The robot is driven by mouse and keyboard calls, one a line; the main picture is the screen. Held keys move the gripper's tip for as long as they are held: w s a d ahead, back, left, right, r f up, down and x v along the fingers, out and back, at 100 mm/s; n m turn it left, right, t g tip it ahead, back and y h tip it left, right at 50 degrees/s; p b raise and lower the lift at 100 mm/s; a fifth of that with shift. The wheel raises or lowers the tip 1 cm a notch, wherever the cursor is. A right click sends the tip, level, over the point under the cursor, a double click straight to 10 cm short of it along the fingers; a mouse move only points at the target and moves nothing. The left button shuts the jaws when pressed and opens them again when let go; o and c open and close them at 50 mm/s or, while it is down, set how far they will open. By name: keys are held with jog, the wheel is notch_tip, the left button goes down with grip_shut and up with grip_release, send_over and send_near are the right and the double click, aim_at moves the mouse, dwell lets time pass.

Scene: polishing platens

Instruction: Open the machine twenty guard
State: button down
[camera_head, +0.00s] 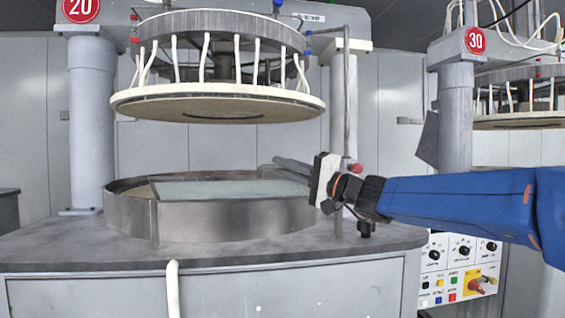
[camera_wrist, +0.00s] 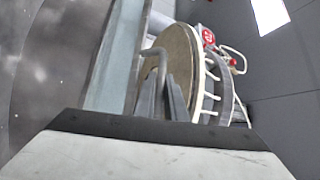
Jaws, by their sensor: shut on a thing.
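Machine twenty, with its red "20" sign (camera_head: 80,8), stands at the left in the head view. Its guard (camera_head: 225,220) is a curved grey metal wall around the front of the round platen basin, with a vertical edge at its left. My gripper (camera_head: 285,164) reaches in from the right, its grey fingers at the guard's right rim. It is shut on the guard; the exact contact is hard to see. In the wrist view the fingers (camera_wrist: 165,97) stand beside a thin bent grey bar (camera_wrist: 153,55), perhaps the guard's handle.
The round upper plate (camera_head: 220,103) with white hoses hangs above the basin. Grey columns (camera_head: 92,125) flank it. Machine thirty, with its red "30" sign (camera_head: 476,41), stands at the right. A control panel (camera_head: 460,265) is below my arm. The worktop's front left (camera_head: 60,245) is clear.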

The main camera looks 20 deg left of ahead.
jog(key=s+d+f+n+y, duration=0.1)
jog(key=s+d+f, duration=0.1)
jog(key=f, duration=0.4)
jog(key=shift+s+f+g, duration=0.3)
jog(key=shift+s+f, duration=0.1)
jog(key=shift+s, duration=0.2)
jog(key=c, duration=1.8)
grip_release()
jog(key=shift+n, duration=0.3)
jog(key=v, duration=1.7)
jog(key=shift+d+f, duration=0.15)
